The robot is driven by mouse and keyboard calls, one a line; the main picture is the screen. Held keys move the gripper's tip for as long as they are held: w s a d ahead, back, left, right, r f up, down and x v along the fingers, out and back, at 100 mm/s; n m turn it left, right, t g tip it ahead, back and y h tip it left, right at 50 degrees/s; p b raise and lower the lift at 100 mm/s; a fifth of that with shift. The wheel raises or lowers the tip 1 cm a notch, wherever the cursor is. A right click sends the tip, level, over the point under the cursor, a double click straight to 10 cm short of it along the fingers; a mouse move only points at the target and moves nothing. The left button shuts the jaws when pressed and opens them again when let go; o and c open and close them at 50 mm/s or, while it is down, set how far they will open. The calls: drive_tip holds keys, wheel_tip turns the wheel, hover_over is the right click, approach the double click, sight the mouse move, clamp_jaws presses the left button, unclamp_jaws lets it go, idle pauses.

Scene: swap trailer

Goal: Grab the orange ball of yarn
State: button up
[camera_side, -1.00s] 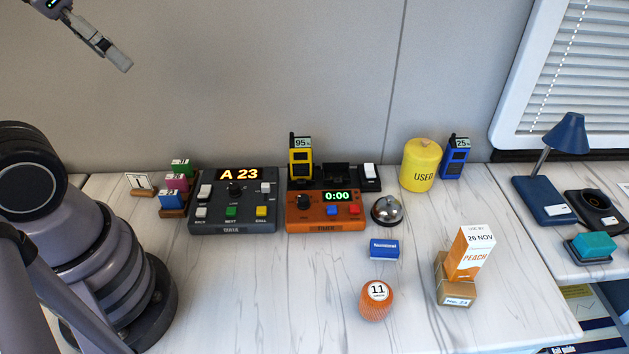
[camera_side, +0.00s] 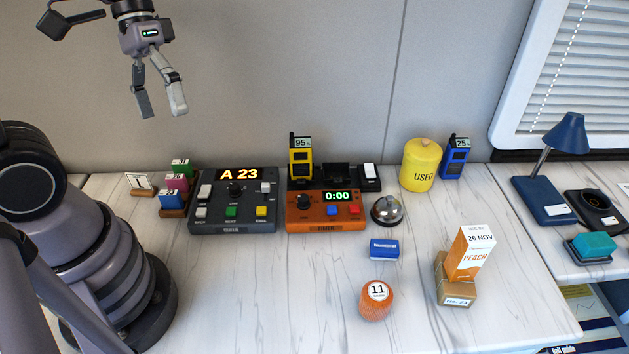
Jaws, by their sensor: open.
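An orange ball (camera_side: 376,304) with a textured side and a white label reading 11 on top sits near the front of the white marbled table. It stands apart from the things around it. My gripper (camera_side: 162,113) is open and empty, high in the upper left of the side view. It is well above the table, far up and to the left of the ball, with its fingers pointing down.
Close to the ball are a blue block (camera_side: 384,249) behind it and a peach carton on a brown box (camera_side: 455,292) to its right. Behind stand an orange timer (camera_side: 326,224), a grey console (camera_side: 232,214), a bell (camera_side: 387,210) and a yellow canister (camera_side: 421,170). The table left of the ball is clear.

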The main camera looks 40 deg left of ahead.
sight(378, 291)
drive_tip(key=w+d+f+n+g+h, duration=0.4)
drive_tip(key=w+d+f+n+h, duration=0.5)
drive_tip(key=d+f+h, duration=0.35)
drive_tip(key=f+n+t, duration=0.4)
drive_tip(key=f, duration=0.2)
drive_tip(key=w+f+n+t, duration=0.1)
drive_tip(key=f+n+t, duration=0.2)
drive_tip(key=f, duration=0.3)
drive_tip(key=f+n+t, duration=0.4)
drive_tip(key=f+n, duration=0.1)
drive_tip(key=f, duration=0.1)
drive_tip(key=shift+w+d+f+t, duration=0.1)
drive_tip(key=shift+w+f+t, duration=0.05)
drive_tip(key=shift+f+t, duration=0.2)
drive_tip(key=x, duration=1.3)
drive_tip(key=shift+w+d, duration=0.2)
drive_tip(key=shift+d, duration=0.05)
drive_tip(key=c, duration=1.3)
drive_tip(key=shift+o, duration=0.2)
